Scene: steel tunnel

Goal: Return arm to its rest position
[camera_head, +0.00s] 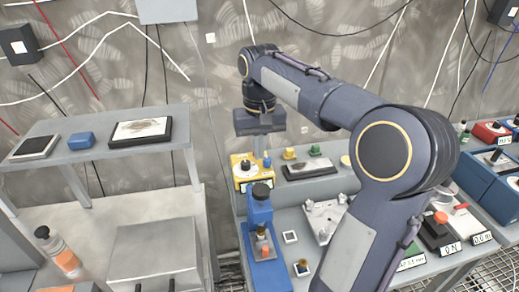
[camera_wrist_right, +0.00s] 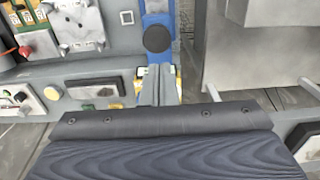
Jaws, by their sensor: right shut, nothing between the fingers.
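My right arm (camera_head: 345,110) comes in from the lower right and reaches left across the bench, with its elbow bent. My right gripper (camera_head: 262,143) points down at the arm's far end. It is shut and holds nothing. It hangs above the back of the bench, near a yellow box with a dark knob (camera_head: 244,170) and behind the blue upright device (camera_head: 261,215). In the right wrist view my gripper's dark body fills the bottom, and the blue device (camera_wrist_right: 158,75) shows beyond it. My left gripper is not in view.
A grey bench (camera_head: 288,265) carries small parts and a metal fixture (camera_head: 322,218). Blue and red boxes (camera_head: 490,170) stand at the right, partly behind my arm. A grey shelf (camera_head: 100,157) with dark trays and an orange-banded bottle (camera_head: 66,260) are at the left.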

